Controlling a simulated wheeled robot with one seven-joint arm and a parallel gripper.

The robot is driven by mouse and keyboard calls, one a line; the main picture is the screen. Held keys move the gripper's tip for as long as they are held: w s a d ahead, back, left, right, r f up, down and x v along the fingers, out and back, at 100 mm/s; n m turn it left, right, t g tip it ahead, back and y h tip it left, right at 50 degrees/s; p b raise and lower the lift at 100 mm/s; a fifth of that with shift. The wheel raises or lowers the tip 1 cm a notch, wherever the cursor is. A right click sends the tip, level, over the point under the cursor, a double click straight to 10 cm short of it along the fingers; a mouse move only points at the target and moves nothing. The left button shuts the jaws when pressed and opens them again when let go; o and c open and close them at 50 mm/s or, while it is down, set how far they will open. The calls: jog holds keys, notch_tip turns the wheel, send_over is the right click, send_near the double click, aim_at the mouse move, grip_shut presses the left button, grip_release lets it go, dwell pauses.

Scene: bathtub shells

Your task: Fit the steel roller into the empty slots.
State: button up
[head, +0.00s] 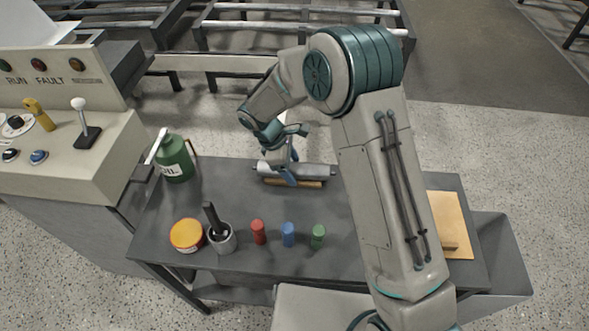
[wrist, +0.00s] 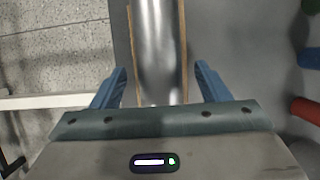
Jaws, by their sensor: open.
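The steel roller (head: 312,170) lies on a wooden cradle (head: 292,183) near the back edge of the grey table. In the wrist view the roller (wrist: 157,45) runs away from my gripper, with a wooden strip along each side. My gripper (head: 290,172) is at the roller in the head view. In the wrist view its blue fingers (wrist: 160,80) are open, one on each side of the roller and apart from it. The empty slots cannot be made out in either view.
On the table (head: 205,200) stand a green oil can (head: 174,160), a yellow-lidded tub (head: 186,236), a grey cup (head: 221,240) with a black-handled tool, and red (head: 258,232), blue (head: 288,235) and green (head: 318,237) cylinders. A control console (head: 70,150) is at left. A wooden board (head: 452,225) lies at right.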

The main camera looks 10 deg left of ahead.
jog(key=c, duration=1.4)
